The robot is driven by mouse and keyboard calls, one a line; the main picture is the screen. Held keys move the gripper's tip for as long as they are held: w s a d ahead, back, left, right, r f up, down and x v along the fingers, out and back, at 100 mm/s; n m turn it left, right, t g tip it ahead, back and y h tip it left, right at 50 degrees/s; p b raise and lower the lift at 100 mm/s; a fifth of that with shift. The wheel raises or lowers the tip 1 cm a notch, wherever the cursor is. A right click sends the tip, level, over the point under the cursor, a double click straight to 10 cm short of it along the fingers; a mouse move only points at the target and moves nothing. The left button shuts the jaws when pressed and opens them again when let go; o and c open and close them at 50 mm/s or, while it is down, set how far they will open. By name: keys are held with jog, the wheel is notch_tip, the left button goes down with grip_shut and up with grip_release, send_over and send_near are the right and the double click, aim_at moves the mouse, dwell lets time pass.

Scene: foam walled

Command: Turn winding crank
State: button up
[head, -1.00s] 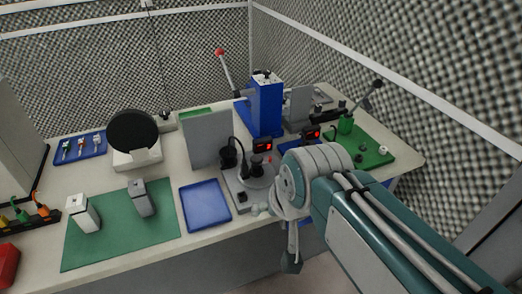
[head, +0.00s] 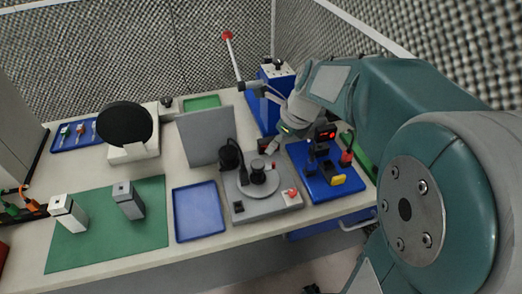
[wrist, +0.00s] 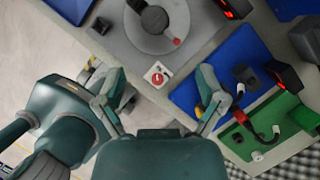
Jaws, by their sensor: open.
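The winding unit is a grey base (head: 237,213) with a round grey disc (head: 244,188) and a dark hub (head: 257,174) on top. In the wrist view the disc (wrist: 131,38) is at the upper middle, with a small red-tipped part (wrist: 177,41) at its right rim that may be the crank handle. A red button (head: 291,192) sits at a corner of the base. My gripper (wrist: 162,99) is open and empty, its fingers apart, and appears beside the button in the wrist view. Its fingertips are hard to make out in the head view.
A blue board (head: 326,189) with small parts lies right of the winding unit. A blue tray (head: 198,211) is at its left, and a grey upright panel (head: 205,136) stands behind. A blue press with a red-knobbed lever (head: 228,36) is at the back. Foam walls enclose the table.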

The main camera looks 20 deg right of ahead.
send_over(258, 164)
jog(key=s+d, duration=0.1)
jog(key=s, duration=0.1)
jog(key=f, duration=0.5)
jog(key=shift+w+f, duration=0.1)
jog(key=shift+w, duration=0.15)
jog(key=x, duration=0.1)
jog(key=d+x, duration=0.1)
jog(key=x, duration=0.1)
jog(key=shift+w+a+f, duration=0.15)
jog(key=shift+f, duration=0.25)
jog(key=shift+w+f, duration=0.15)
jog(key=shift+f, duration=0.3)
jog(key=shift+a, duration=0.35)
jog(key=c, duration=1)
jog(key=shift+c, duration=0.6)
